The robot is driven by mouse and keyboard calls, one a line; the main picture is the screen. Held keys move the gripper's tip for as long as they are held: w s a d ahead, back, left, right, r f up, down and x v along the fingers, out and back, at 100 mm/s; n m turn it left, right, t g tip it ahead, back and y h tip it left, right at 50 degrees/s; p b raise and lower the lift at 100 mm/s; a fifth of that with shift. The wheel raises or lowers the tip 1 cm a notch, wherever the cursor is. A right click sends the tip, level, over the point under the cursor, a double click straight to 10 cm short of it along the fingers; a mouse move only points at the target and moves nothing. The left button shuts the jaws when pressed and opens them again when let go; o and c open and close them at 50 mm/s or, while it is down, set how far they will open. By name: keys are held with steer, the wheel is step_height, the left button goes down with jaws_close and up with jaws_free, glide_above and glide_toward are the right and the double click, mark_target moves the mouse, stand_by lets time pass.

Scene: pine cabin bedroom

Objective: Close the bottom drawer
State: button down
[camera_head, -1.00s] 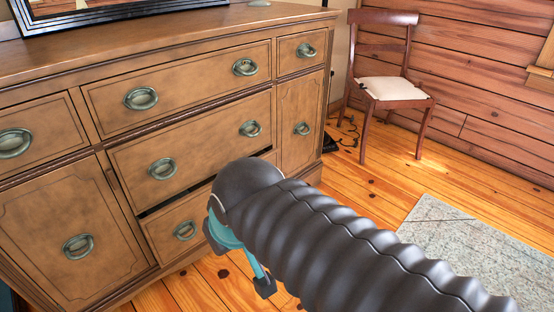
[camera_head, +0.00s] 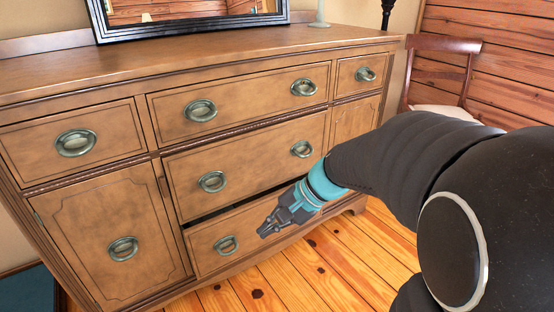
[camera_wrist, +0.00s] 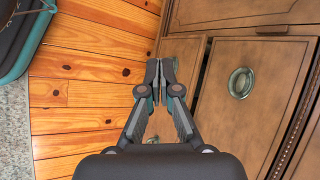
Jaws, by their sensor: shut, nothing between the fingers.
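The bottom drawer (camera_head: 205,256) is the lowest middle drawer of the brown wooden dresser. It stands slightly out, with a dark gap along its top edge under the drawer above. Its left oval green-grey handle (camera_head: 226,245) shows in the head view; my gripper and arm cover part of its right side. My gripper (camera_head: 265,232) is shut and empty, in front of the drawer face and right of that handle. I cannot tell whether it touches the face.
The other drawers and the left door (camera_head: 110,240) look flush. A black-framed mirror (camera_head: 190,20) stands on the dresser top. A chair (camera_head: 440,75) is at the back right. The plank floor (camera_head: 290,280) before the dresser is clear. A rug (camera_wrist: 14,130) shows in the wrist view.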

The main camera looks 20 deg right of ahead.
steer(key=w+d+f+m+t+y, duration=0.2)
steer(key=w+d+f+m+t, duration=0.15)
steer(key=w+d+m, duration=0.35)
steer(key=w+d+f+m+t+y, duration=0.25)
steer(key=w+d+f+m, duration=0.2)
steer(key=w, duration=0.45)
steer(key=w+d+f+m+t+h, duration=0.2)
steer(key=d+f+m+t, duration=0.15)
steer(key=d, duration=0.35)
steer(key=w+d+f+m+t+h+b, duration=0.1)
steer(key=w+d+f+m+t+h, duration=0.1)
steer(key=d+f+m, duration=0.3)
steer(key=w+d+f+m+t+h, duration=0.1)
steer(key=d+f+m+t+h, duration=0.25)
steer(key=d, duration=0.45)
steer(key=x, duration=1.4)
steer(key=shift+a+f+n+y, duration=0.25)
steer(key=shift+f+n+y, duration=0.05)
steer(key=shift+n+y, duration=0.1)
